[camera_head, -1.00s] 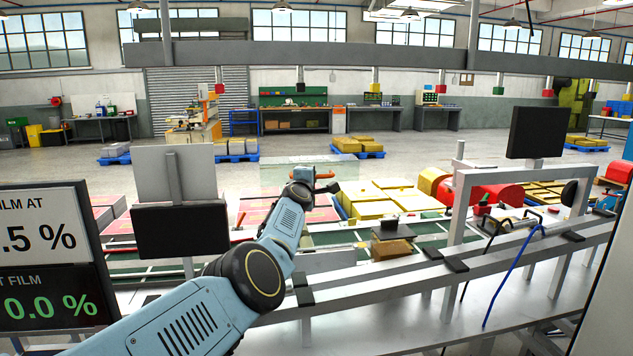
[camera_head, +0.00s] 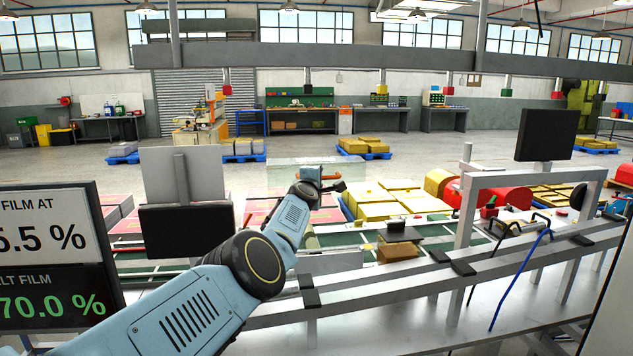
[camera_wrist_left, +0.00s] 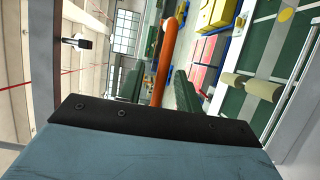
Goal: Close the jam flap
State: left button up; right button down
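A clear, see-through panel (camera_head: 350,166), which looks like the jam flap, stands behind the belt near the middle of the head view. An orange bar, seemingly its handle, shows in the left wrist view (camera_wrist_left: 164,62). My left gripper (camera_head: 326,180) reaches to the panel's lower front, and its tips are small and partly hidden in the head view. In the left wrist view my left gripper (camera_wrist_left: 158,88) has its two dark fingers apart, with the orange bar between them and a gap on the bar's left side. Contact with the bar is unclear. My right gripper is not in view.
A metal rail (camera_head: 350,297) runs across the front. A brown block (camera_head: 398,251) with a dark plate on it sits right of my arm. A dark monitor (camera_head: 186,231) stands left of my arm, and a percent display (camera_head: 50,262) is far left. Yellow blocks (camera_head: 378,211) lie behind the belt.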

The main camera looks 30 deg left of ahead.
pick_arm(q)
jog(key=p+v, duration=0.7)
jog(key=v, duration=0.6)
jog(key=shift+s, duration=0.15)
dwell(0.3)
jog(key=shift+d, duration=0.1)
